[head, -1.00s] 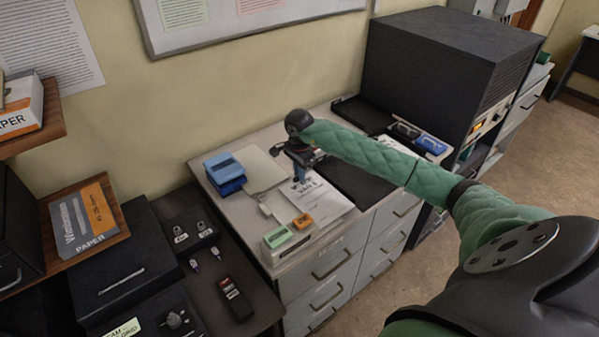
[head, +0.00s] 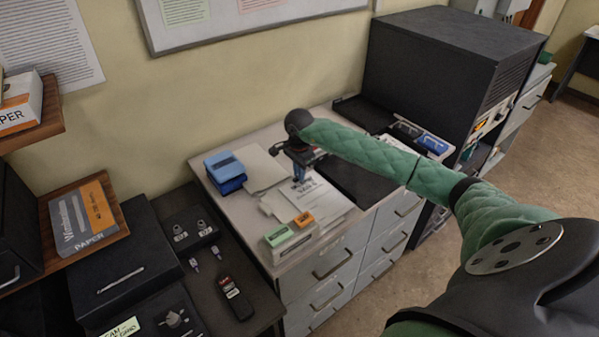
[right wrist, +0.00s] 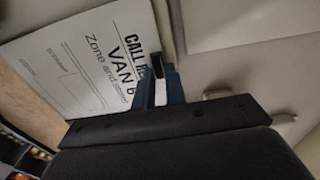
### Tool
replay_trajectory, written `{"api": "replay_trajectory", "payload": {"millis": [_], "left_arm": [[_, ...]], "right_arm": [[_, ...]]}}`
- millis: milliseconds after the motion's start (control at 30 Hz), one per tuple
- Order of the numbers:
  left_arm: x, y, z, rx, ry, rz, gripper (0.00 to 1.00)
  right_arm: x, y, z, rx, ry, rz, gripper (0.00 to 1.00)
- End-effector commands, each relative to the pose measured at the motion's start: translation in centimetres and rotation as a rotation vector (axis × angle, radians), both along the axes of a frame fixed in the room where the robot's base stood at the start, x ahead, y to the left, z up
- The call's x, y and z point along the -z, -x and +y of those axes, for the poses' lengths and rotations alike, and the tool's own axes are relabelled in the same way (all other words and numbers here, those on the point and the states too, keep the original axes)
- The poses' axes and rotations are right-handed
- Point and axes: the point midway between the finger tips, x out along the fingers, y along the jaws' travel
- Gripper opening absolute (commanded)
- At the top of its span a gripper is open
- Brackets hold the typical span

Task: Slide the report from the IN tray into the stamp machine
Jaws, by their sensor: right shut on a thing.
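The report is a white sheet with black print, including "VAN 6", on the desk in the head view (head: 322,193); it also shows in the right wrist view (right wrist: 95,65). My right gripper (head: 301,178) is over its upper left part. In the right wrist view, the blue fingers of my right gripper (right wrist: 160,88) are shut at the sheet's edge, beside the large print. The fingers cover part of the print. I cannot tell for sure which object is the stamp machine or the IN tray. My left gripper is not in view.
A blue box (head: 225,172) stands at the desk's back left. Green (head: 278,236) and orange (head: 304,219) blocks sit at the front left. A black mat (head: 365,180) lies right of the sheet, with a large black cabinet (head: 440,65) beyond it.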

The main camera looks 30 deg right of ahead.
Motion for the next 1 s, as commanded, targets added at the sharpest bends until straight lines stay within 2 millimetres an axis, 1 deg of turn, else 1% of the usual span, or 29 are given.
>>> {"api": "replay_trajectory", "payload": {"millis": [1000], "left_arm": [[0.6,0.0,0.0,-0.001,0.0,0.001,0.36]], "right_arm": [[0.1,0.2,2.4,-0.001,0.0,0.0,0.0]]}}
